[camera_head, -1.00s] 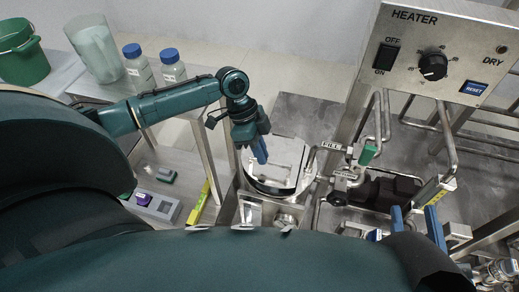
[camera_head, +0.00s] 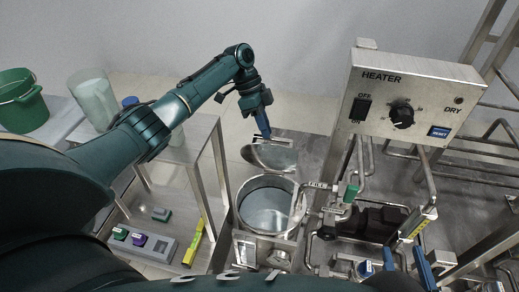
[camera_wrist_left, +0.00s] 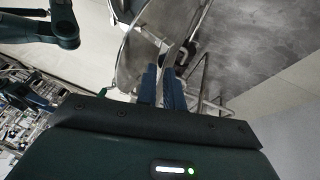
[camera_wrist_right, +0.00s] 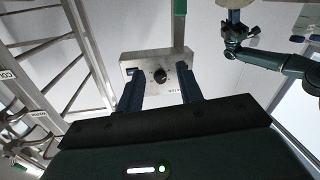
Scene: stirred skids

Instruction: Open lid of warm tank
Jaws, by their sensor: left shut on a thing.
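The warm tank (camera_head: 244,215) is a round steel vessel, its mouth uncovered and its grey inside showing. Its round metal lid (camera_head: 278,158) stands tilted up behind the mouth. My left gripper (camera_head: 263,131) is shut at the top of the lid, on what looks like its handle. In the left wrist view the blue fingers (camera_wrist_left: 161,76) are close together against the lid (camera_wrist_left: 137,45); the exact grip is partly hidden. My right gripper (camera_head: 408,262) is open and empty at the lower right, away from the tank; its fingers (camera_wrist_right: 161,92) are wide apart.
The heater panel (camera_head: 420,98) stands right of the tank, with pipes and a green-handled valve (camera_head: 351,193) below it. A side table at the left holds a green bucket (camera_head: 20,105) and a clear container (camera_head: 92,98). A yellow level (camera_head: 193,242) lies lower left.

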